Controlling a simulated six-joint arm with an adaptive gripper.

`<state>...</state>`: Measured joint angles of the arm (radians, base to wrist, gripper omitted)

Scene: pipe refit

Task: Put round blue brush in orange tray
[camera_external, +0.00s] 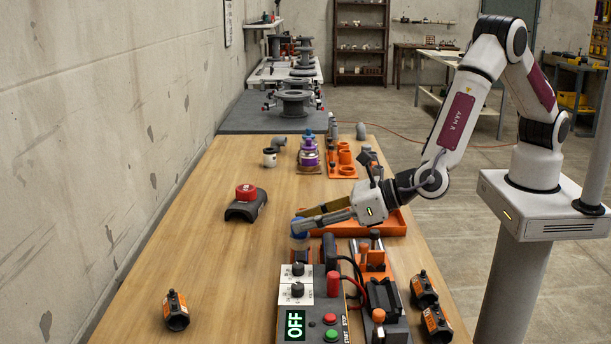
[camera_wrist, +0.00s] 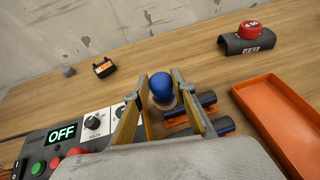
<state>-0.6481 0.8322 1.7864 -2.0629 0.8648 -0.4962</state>
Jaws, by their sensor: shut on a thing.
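In the wrist view the brush (camera_wrist: 162,86) sits between the two yellow fingers of my gripper (camera_wrist: 160,98). I cannot tell whether its bottom touches anything. The orange tray (camera_external: 390,229) lies behind and right of the gripper, partly hidden by my arm. In the wrist view the tray (camera_wrist: 285,125) is at the right, and its visible floor looks empty.
A control box reading OFF (camera_external: 317,310) stands close in front of the gripper. A black saddle with a red cap (camera_external: 246,205) stands left. Orange holders (camera_external: 343,165) stand farther back. The table's left side is mostly clear.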

